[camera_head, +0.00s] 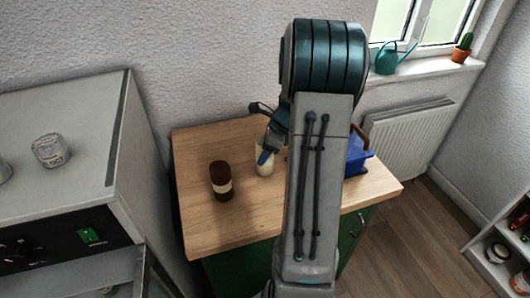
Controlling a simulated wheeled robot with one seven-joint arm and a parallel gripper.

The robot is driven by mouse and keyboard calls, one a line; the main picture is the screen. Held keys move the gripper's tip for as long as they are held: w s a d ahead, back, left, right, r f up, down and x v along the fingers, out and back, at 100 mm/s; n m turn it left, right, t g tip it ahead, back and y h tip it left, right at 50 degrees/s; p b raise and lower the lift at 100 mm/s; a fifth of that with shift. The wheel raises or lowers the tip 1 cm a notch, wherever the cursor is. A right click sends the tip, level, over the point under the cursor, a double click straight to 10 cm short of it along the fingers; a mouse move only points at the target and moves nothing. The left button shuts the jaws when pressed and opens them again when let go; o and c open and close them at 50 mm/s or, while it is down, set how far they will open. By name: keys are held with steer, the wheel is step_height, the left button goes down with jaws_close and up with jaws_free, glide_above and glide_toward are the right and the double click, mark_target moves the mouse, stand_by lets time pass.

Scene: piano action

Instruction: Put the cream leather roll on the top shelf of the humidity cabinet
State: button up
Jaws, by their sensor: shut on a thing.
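A cream leather roll (263,168) is upright at the wooden worktop, right of a dark brown roll with a pale band (221,181). My gripper (266,156) comes down from above and is shut on the cream roll, with a blue fingertip against its near side. My arm hides part of the gripper. I cannot tell whether the roll touches the worktop. A grey cabinet (55,115) with a dark control panel and green switch (88,236) is at the left, likely the humidity cabinet. A lower opening shows only partly, and its shelves cannot be made out.
A glass jar (50,150) stands on the cabinet top. The wooden worktop (225,235) has bare room in front of the rolls. A white shelf unit (497,255) is at far right.

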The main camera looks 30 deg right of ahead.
steer(key=shift+f, duration=0.45)
steer(key=shift+f, duration=0.2)
steer(key=o, duration=1)
